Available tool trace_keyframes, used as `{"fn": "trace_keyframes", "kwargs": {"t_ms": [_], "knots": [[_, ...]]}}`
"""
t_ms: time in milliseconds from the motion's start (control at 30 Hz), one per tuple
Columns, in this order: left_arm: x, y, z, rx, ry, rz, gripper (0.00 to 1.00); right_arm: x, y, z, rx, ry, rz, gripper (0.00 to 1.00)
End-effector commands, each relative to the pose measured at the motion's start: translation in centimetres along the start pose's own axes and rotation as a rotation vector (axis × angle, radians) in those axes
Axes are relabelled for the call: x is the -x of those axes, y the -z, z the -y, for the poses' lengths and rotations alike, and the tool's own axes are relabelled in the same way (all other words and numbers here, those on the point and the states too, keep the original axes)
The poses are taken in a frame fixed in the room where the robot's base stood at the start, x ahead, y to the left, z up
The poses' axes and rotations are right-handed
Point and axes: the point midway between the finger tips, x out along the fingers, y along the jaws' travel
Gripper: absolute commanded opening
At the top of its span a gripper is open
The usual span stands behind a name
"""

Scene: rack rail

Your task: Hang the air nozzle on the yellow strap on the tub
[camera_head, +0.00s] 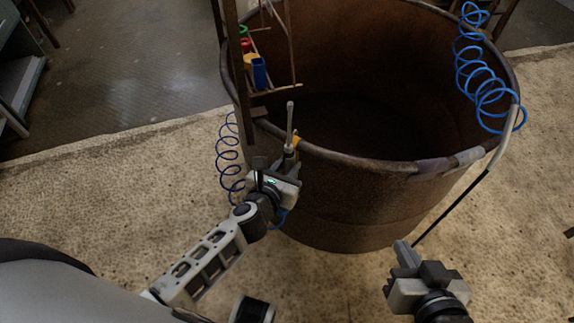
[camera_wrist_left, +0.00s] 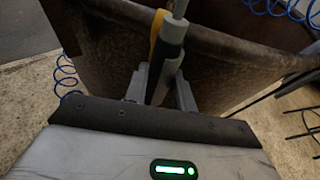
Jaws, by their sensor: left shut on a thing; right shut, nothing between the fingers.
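My left gripper (camera_head: 284,166) is shut on the air nozzle (camera_head: 290,122), a grey and dark tool with a thin tip pointing up. It is at the near left rim of the rusty brown tub (camera_head: 345,195). The yellow strap (camera_head: 296,142) shows at the rim right beside the nozzle, partly hidden by it. In the left wrist view the nozzle (camera_wrist_left: 172,45) stands upright between the fingers, with the yellow strap (camera_wrist_left: 156,28) just left of it. I cannot tell whether they touch. My right gripper (camera_head: 406,256) is shut and empty, low in front of the tub.
A blue coiled hose (camera_head: 229,160) hangs left of the nozzle. Another blue coil (camera_head: 482,75) hangs at the tub's right rim, above a dark rod (camera_head: 452,208). A wooden rack (camera_head: 240,85) with a blue holder (camera_head: 260,73) stands at the left rim. The floor nearby is mostly clear.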

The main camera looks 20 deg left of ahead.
Motion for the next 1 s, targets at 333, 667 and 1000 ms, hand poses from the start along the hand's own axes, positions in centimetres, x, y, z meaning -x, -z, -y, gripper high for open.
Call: {"fn": "trace_keyframes", "kwargs": {"t_ms": [333, 667, 1000], "knots": [[-0.1, 0.2, 0.0, 0.000, 0.001, 0.002, 0.15, -0.1, -0.2, 0.0, 0.000, 0.000, -0.001, 0.00], [-0.5, 1.3, 0.0, 0.000, 0.000, 0.001, 0.15, -0.6, -1.0, -0.1, 0.000, 0.000, -0.001, 0.00], [-0.5, 1.3, 0.0, 0.000, 0.000, 0.001, 0.42, -0.6, -0.9, -0.1, 0.000, 0.000, -0.001, 0.00]]}}
